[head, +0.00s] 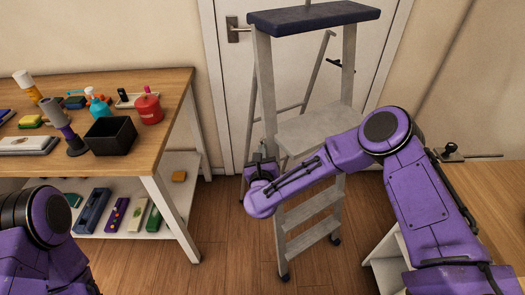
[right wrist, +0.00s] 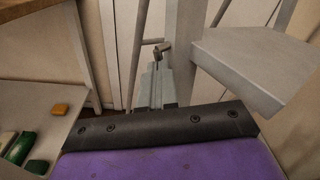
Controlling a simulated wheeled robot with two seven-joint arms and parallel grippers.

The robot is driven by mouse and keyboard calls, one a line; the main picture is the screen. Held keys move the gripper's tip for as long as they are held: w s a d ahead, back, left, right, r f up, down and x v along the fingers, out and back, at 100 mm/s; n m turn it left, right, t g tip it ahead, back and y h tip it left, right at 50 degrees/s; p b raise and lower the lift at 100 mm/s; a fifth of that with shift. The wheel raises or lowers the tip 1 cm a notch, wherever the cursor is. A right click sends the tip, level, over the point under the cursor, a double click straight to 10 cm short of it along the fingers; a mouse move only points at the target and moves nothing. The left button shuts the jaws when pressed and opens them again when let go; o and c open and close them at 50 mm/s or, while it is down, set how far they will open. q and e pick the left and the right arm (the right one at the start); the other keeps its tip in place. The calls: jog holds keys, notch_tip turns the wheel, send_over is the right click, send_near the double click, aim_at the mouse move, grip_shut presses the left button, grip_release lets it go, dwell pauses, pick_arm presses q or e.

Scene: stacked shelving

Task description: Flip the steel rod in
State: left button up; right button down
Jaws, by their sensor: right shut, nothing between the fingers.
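A grey stepladder (head: 262,95) with a dark padded top stands open before the door. Thin grey steel bars show on its rear frame (head: 322,62). In the right wrist view, a short steel rod (right wrist: 152,41) sticks out beside the ladder's upright, just past my fingertips. I cannot tell whether they touch it. My right gripper (head: 262,152) is shut and empty beside the ladder's left upright, at about the height of its middle platform; it also shows in the right wrist view (right wrist: 160,62). My left arm is at the lower left, its gripper out of view.
A wooden workbench (head: 178,88) stands left, with a black bin (head: 110,136), a red container (head: 148,108) and a lower shelf of tools. A wooden table (head: 490,190) stands right, with a dark clamp-like piece (head: 450,153). Floor is clear between workbench and ladder.

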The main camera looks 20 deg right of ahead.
jog(key=shift+d, duration=0.1)
jog(key=m+g, duration=0.1)
jog(key=d+m+g+b, duration=0.1)
jog(key=m, duration=0.1)
jog(key=shift+w+d+r, duration=0.1)
jog(key=shift+w+r, duration=0.1)
jog(key=shift+r, duration=0.15)
